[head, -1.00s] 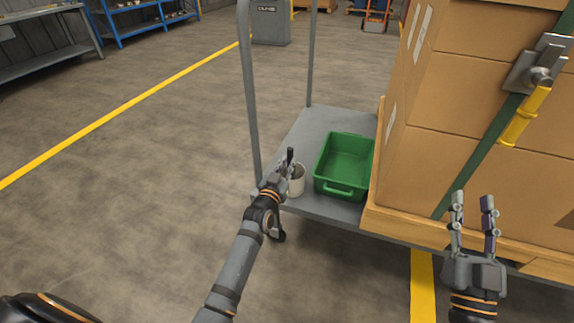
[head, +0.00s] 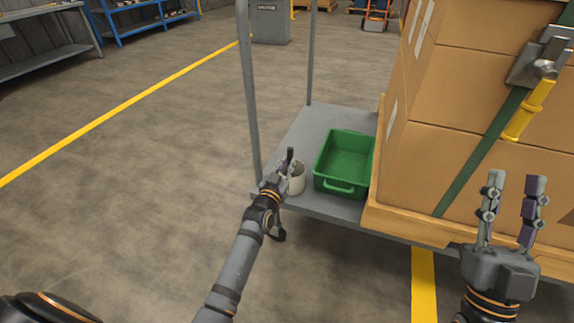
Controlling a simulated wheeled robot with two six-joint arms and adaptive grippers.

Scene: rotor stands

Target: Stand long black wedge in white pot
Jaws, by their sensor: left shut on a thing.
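The white pot (head: 297,182) stands on the near left corner of the grey cart deck, partly hidden by my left gripper. My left gripper (head: 284,171) is at the pot's left side and rim, shut on the long black wedge (head: 290,155). Only a short dark upright piece of the wedge shows above the fingers. I cannot tell whether its lower end is inside the pot. My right gripper (head: 512,190) is open and empty, in front of the stacked boxes at the right.
A green bin (head: 347,160) sits just right of the pot on the cart deck (head: 312,127). A grey cart post (head: 248,100) rises close to the left of the pot. Stacked cardboard boxes (head: 460,90) on a wooden pallet fill the right. The floor at left is clear.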

